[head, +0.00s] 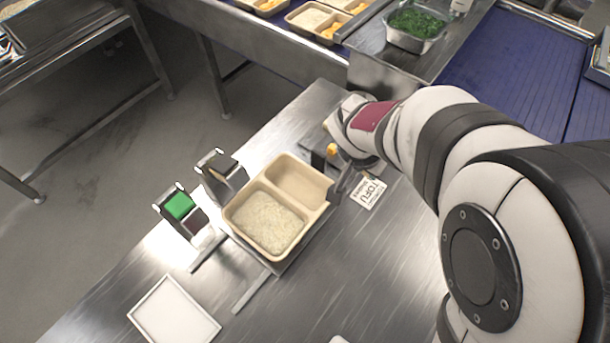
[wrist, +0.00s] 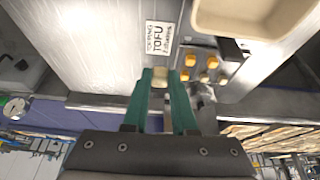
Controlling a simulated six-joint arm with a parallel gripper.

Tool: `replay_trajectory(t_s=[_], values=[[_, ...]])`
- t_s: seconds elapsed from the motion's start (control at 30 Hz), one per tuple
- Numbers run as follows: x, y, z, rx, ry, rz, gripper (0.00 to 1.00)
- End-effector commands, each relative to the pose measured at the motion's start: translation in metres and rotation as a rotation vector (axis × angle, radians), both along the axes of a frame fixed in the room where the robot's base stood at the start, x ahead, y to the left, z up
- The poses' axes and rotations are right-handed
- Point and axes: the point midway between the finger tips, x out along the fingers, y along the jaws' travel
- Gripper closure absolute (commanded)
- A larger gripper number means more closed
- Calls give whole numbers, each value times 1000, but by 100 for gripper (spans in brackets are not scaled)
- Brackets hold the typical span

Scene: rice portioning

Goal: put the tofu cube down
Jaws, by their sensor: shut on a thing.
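My gripper (wrist: 161,78) has its green fingers shut on a pale tofu cube (wrist: 160,73), which shows between the fingertips in the wrist view. In the head view my gripper (head: 338,190) is beside the right edge of a beige two-compartment tray (head: 233,197), and I cannot make out the held cube there. The tray's near compartment holds rice (head: 265,222); the far compartment (head: 298,182) looks empty. A white TOFU label (head: 369,193) lies on the table just right of my gripper, and it also shows in the wrist view (wrist: 158,37).
Several orange-yellow cubes (wrist: 212,62) sit on a dark holder near the gripper. A device with a green screen (head: 178,206) and another dark display (head: 221,168) stand left of the tray. A white-topped square plate (head: 174,312) lies at the front left. The table's right front is mostly clear.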

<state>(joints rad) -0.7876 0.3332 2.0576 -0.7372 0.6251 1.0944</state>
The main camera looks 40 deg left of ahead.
Motion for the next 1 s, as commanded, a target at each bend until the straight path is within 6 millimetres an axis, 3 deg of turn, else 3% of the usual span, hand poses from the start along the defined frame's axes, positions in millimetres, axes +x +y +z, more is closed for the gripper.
replay_trajectory(t_s=[0.07, 0.17, 0.4, 0.57, 0.8, 1.0], values=[[-17, -12, 0, 1, 3, 5, 100], [-29, -10, -7, 1, 7, 8, 100], [-56, 56, -51, -2, 9, 12, 100], [-66, 85, -69, 0, 8, 5, 100], [-68, 90, -108, -2, 9, 5, 100], [-67, 90, -112, 2, 8, 4, 100]])
